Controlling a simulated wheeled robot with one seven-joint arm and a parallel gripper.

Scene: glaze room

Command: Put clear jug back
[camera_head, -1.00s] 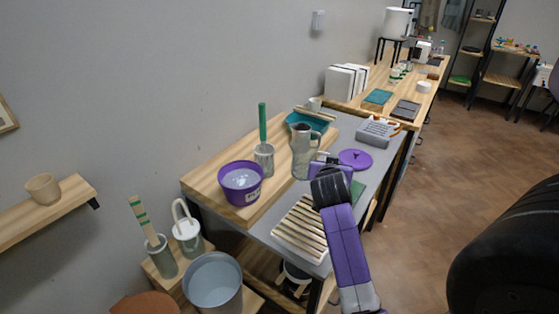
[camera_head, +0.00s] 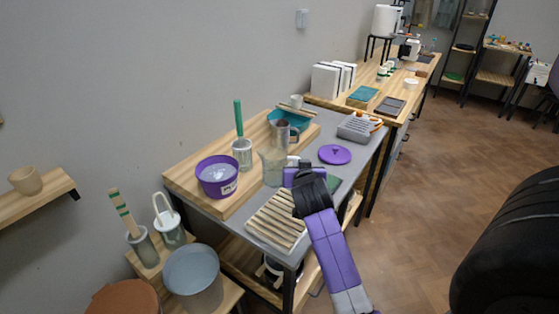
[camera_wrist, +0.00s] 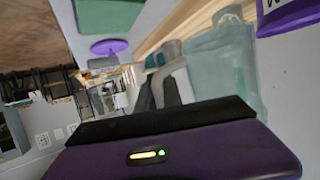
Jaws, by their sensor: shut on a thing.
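The clear jug (camera_head: 271,168) is see-through, upright, and in front of a grey pitcher (camera_head: 281,132) with a dark handle. My gripper (camera_head: 298,168) is at the jug's right side and shut on it; the fingertips are largely hidden in the head view. In the wrist view the jug (camera_wrist: 225,65) looks pale green and stands just beyond my gripper (camera_wrist: 178,92). I cannot tell whether the jug's base touches the worktop.
A purple bucket (camera_head: 217,177) is left of the jug, with a green-handled tool in a glass (camera_head: 242,152) behind it. A slatted wooden rack (camera_head: 275,222) lies in front. A purple lid (camera_head: 335,154) and grey tray (camera_head: 358,128) lie to the right. A teal basin (camera_head: 290,118) is behind.

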